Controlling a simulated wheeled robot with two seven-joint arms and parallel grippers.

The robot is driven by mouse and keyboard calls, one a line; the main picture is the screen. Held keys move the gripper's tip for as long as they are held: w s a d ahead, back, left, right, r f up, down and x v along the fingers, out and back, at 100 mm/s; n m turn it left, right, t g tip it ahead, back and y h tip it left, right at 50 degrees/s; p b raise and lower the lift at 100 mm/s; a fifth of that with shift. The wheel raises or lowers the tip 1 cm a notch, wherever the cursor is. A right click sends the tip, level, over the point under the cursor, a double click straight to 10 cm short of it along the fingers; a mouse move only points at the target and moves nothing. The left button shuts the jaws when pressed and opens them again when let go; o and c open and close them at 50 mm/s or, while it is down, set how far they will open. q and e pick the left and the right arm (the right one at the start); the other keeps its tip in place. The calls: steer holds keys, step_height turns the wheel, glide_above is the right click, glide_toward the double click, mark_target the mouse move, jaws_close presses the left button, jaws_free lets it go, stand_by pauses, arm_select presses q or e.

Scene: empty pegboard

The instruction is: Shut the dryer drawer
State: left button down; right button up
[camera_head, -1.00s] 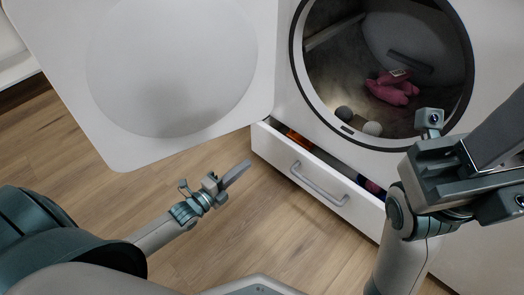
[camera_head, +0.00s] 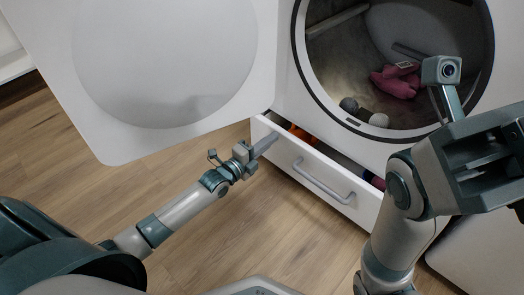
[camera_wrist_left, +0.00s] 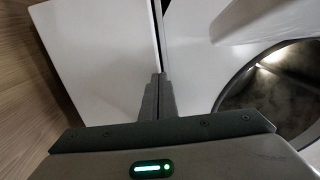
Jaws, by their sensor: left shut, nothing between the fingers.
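The dryer drawer (camera_head: 336,186) is the white drawer with a grey bar handle (camera_head: 322,182), low under the round dryer opening. It stands partly open, with an orange item (camera_head: 302,134) showing inside. My left gripper (camera_head: 266,144) is shut and empty, its fingertips at the left end of the drawer front. In the left wrist view, my shut fingers (camera_wrist_left: 158,96) point at the gap beside a white panel; I cannot tell whether they touch. My right arm is at the right; its fingertips do not show clearly.
The round dryer door (camera_head: 165,70) is swung open at upper left, above my left arm. The drum (camera_head: 365,55) holds a pink item (camera_head: 397,82) and several balls of grey tones. Wood floor (camera_head: 250,225) in front of the drawer is clear.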

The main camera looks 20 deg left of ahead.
arm_select(q)
steer(key=shift+w+d, duration=0.15)
steer(key=shift+w, duration=0.3)
steer(key=shift+w, duration=0.1)
steer(key=x, duration=0.2)
steer(key=shift+w+d, duration=0.15)
steer(key=shift+w, duration=0.15)
steer(key=shift+p, duration=0.3)
